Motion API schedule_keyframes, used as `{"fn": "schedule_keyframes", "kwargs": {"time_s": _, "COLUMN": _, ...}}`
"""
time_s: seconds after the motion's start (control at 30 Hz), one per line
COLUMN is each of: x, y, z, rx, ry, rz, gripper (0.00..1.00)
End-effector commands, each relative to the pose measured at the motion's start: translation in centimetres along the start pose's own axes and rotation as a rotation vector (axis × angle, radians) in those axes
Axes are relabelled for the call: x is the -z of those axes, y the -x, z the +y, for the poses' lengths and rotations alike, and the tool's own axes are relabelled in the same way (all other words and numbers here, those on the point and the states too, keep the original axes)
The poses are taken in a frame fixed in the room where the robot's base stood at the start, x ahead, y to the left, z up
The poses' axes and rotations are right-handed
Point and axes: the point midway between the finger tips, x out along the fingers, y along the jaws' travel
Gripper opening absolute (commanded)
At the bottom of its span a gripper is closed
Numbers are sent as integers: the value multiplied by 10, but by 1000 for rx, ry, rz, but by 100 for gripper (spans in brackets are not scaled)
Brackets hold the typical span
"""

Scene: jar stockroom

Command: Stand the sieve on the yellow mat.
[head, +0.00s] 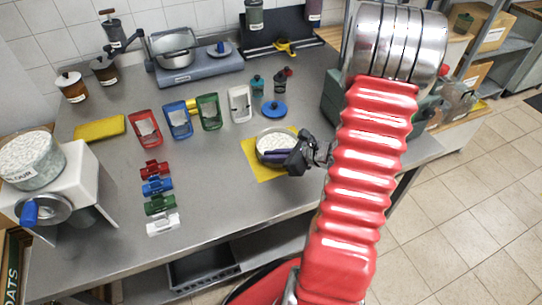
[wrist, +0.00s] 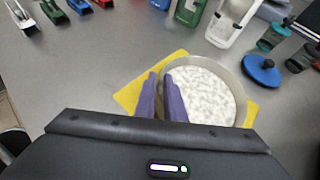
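The sieve (head: 272,142) is a round, shallow metal pan with a white speckled inside. It is upright over the yellow mat (head: 249,150), and its rim hides much of the mat. In the wrist view the sieve (wrist: 208,95) covers most of the mat (wrist: 131,95), with yellow corners showing around it. Whether the sieve's bottom touches the mat is hard to tell.
Red, blue, green and white holders (head: 209,112) stand behind the mat. A blue lid (head: 272,109) and small bottles (head: 257,86) are behind it. Small coloured clips (head: 158,187) lie to the left. Bare grey counter (head: 215,165) lies between.

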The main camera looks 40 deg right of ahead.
Motion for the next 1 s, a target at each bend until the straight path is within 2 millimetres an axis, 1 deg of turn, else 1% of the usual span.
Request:
{"fn": "schedule_keyframes", "kwargs": {"time_s": 0.03, "x": 0, "y": 0, "z": 0, "rx": 0, "ry": 0, "rz": 0, "gripper": 13}}
{"fn": "schedule_keyframes", "kwargs": {"time_s": 0.2, "x": 0, "y": 0, "z": 0, "rx": 0, "ry": 0, "rz": 0, "gripper": 24}}
{"fn": "schedule_keyframes", "kwargs": {"time_s": 0.43, "x": 0, "y": 0, "z": 0, "rx": 0, "ry": 0, "rz": 0, "gripper": 24}}
{"fn": "schedule_keyframes", "kwargs": {"time_s": 0.57, "x": 0, "y": 4, "z": 0, "rx": 1, "ry": 0, "rz": 0, "gripper": 24}}
{"fn": "schedule_keyframes", "kwargs": {"time_s": 0.67, "x": 0, "y": 11, "z": -1, "rx": 2, "ry": 0, "rz": 0, "gripper": 24}}
{"fn": "schedule_keyframes", "kwargs": {"time_s": 0.77, "x": 0, "y": 22, "z": -1, "rx": 3, "ry": 0, "rz": 0, "gripper": 24}}
{"fn": "schedule_keyframes", "kwargs": {"time_s": 1.0, "x": 0, "y": 57, "z": -1, "rx": 3, "ry": 1, "rz": 0, "gripper": 24}}
